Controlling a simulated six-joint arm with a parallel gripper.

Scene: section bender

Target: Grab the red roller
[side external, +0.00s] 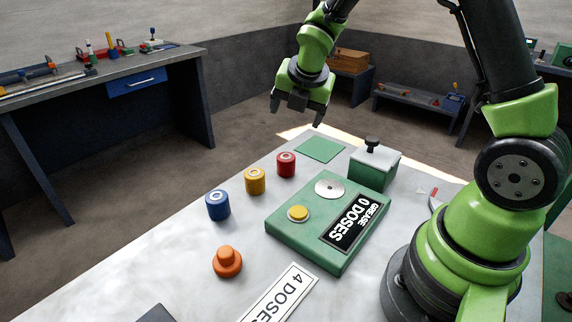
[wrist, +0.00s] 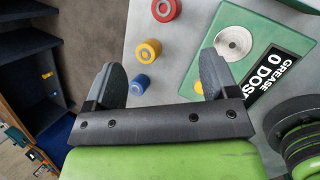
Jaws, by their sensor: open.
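The red roller (side external: 286,164) stands upright on the grey table, at the far end of a row with the yellow roller (side external: 255,181) and the blue roller (side external: 218,205). In the wrist view the red roller (wrist: 165,9) is at the top edge, partly cut off, beyond the yellow roller (wrist: 149,50) and the blue roller (wrist: 139,84). My gripper (side external: 297,112) is open and empty, raised above the far end of the table, apart from the red roller. In the wrist view its two dark fingers (wrist: 163,82) are spread wide.
A green grease box (side external: 328,222) reading "0 DOSES" lies right of the rollers. Behind it are a green pad (side external: 320,149) and a lidded green box (side external: 374,166). An orange knob (side external: 227,261) and a "4 DOSES" card (side external: 280,296) are nearer. The table left of the rollers is clear.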

